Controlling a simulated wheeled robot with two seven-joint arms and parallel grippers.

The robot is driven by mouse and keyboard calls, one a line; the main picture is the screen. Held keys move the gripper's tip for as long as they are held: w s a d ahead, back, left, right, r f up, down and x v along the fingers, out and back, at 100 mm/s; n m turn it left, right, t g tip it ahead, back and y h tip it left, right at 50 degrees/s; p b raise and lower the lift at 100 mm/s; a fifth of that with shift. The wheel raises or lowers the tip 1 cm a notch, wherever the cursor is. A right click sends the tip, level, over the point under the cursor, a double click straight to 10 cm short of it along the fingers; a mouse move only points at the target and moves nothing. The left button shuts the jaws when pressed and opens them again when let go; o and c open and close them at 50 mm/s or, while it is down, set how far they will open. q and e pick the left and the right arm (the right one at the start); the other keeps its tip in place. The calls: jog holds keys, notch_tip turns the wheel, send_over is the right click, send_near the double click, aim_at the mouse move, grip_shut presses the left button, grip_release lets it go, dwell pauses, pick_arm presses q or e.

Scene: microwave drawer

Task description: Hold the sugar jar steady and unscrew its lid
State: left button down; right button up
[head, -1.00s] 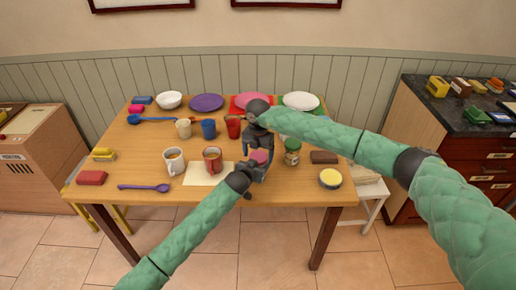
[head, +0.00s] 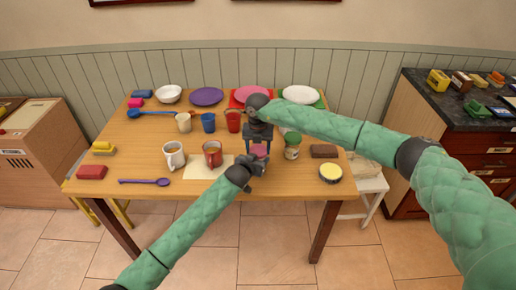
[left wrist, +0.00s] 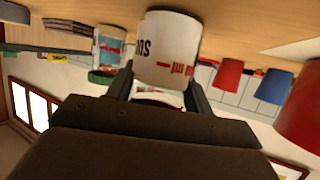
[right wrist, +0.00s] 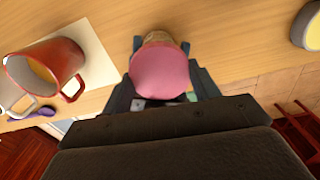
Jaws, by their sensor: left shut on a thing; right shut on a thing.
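The sugar jar is a white jar (left wrist: 165,52) with dark and red lettering, seen in the left wrist view, where it appears upside down. Its pink lid (right wrist: 160,72) fills the middle of the right wrist view; a bit of the lid also shows in the head view (head: 258,151). My left gripper (head: 256,164) is shut on the jar's body from the front. My right gripper (head: 263,142) points down from above and is shut on the lid, one finger on each side. The grippers hide most of the jar in the head view, and I cannot tell whether the lid's thread is loose.
A green-lidded jar (head: 292,146) stands close on the right, with a brown block (head: 324,151) and a round yellow-topped tin (head: 330,174) beyond. A red mug (head: 212,155) and a white mug (head: 174,156) stand left. Cups and plates fill the back. The front edge is mostly clear.

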jog(key=n, duration=0.3)
jog(key=o, duration=1.1)
